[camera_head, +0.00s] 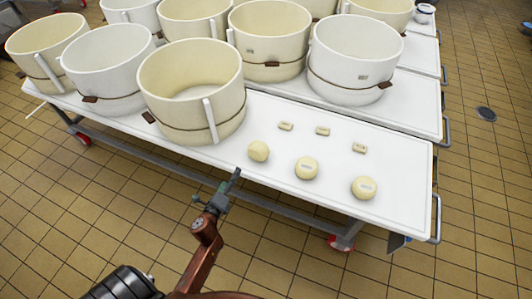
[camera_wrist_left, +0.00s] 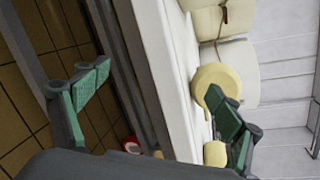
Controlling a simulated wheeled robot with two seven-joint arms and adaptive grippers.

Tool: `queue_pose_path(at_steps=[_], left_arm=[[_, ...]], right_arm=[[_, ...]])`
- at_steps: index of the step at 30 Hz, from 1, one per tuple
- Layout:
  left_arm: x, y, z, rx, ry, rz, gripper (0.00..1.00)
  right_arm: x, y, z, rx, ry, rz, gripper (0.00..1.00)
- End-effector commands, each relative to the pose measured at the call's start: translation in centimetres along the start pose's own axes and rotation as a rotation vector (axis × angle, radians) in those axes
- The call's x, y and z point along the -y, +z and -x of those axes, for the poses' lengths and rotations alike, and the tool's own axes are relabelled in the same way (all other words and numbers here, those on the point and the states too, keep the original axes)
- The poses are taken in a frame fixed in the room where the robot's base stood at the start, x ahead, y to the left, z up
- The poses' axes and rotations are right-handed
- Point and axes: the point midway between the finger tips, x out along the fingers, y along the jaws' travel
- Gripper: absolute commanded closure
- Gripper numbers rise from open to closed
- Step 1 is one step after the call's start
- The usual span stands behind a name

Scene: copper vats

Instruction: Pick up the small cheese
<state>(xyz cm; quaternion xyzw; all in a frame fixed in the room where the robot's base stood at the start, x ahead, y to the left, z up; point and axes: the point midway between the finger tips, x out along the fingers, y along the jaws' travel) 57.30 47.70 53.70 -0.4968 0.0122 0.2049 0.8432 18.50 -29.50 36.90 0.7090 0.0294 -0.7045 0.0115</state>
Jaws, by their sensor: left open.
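Three pale yellow round cheeses stand in a row near the front of the white table: a left one (camera_head: 258,151), a middle one (camera_head: 306,168) and a right one (camera_head: 364,188). Three much smaller pale blocks (camera_head: 322,131) lie behind them. My left gripper (camera_head: 230,181) is at the table's front edge, just left of and nearer than the left cheese, apart from it. In the left wrist view, the left gripper (camera_wrist_left: 158,80) is open and empty, its green-padded fingers wide apart. A yellow round (camera_wrist_left: 208,80) shows partly hidden behind one finger. My right gripper is out of view.
Large cream moulds (camera_head: 191,91) with straps fill the back and left of the table (camera_head: 408,175). The table has a metal frame with red castors (camera_head: 340,243) and a side handle. The tabletop around the cheeses is clear. The tiled floor in front is free.

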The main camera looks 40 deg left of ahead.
Motion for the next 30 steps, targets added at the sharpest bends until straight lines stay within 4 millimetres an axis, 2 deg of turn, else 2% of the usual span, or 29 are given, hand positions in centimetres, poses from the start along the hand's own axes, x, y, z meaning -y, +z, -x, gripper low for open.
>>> queue_pose_path(at_steps=[6, 8, 12, 19, 22, 30], left_arm=[[4.4, 3.6, -0.3, 0.118, -0.104, -0.273, 0.13], [5.6, 4.2, -0.3, 0.143, -0.124, -0.335, 0.13], [8.0, 2.3, -1.6, 0.11, -0.206, -0.531, 0.13], [9.7, -0.9, -3.1, 0.067, -0.299, -0.772, 0.13], [10.0, -1.5, -3.8, 0.058, -0.316, -0.814, 0.13], [10.9, -1.8, -6.4, 0.056, -0.318, -0.817, 0.13]], right_arm=[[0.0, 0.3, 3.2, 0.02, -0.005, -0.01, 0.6], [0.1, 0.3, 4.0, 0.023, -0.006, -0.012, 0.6], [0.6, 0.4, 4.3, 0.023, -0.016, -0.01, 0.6], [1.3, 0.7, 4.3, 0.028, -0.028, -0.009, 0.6], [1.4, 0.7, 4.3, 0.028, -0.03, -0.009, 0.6], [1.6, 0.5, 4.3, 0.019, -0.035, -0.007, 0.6]])
